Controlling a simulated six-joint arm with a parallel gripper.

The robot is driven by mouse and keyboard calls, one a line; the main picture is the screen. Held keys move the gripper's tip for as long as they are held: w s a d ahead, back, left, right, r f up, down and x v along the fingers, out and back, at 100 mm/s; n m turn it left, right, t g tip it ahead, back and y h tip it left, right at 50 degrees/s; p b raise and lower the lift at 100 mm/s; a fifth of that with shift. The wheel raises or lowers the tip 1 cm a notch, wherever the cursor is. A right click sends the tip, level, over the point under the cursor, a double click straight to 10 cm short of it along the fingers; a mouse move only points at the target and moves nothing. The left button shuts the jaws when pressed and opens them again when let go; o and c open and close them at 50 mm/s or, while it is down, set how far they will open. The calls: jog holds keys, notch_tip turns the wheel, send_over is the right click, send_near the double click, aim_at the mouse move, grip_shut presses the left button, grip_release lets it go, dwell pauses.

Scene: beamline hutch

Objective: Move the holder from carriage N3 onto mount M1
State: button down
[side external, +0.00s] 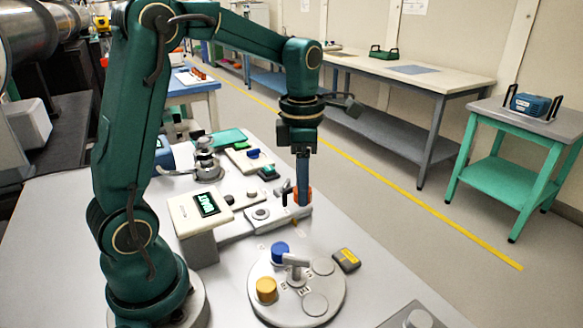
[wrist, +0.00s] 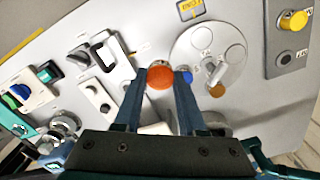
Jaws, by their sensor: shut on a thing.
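An orange-red round holder (wrist: 159,76) sits between my fingertips in the wrist view. The carriage and mount labels are too small to read, so I cannot pick out M1 or N3 by name.
A display (side external: 208,204) stands left of the rail. A grey plate (wrist: 285,58) carries a yellow knob.

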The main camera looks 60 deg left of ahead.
aim_at(323, 265)
jog(key=d+f+m, duration=0.1)
jog(key=d+m, duration=0.2)
jog(key=d, duration=0.5)
jog(key=shift+s+d+f, duration=0.1)
jog(key=shift+s+f, duration=0.05)
jog(key=shift+f, duration=1.55)
jog(key=shift+s+f, duration=0.15)
jog(key=shift+f, duration=1.5)
jog(key=shift+f, duration=0.6)
jog(key=shift+c, duration=2)
grip_release()
jog(key=shift+r, duration=0.1)
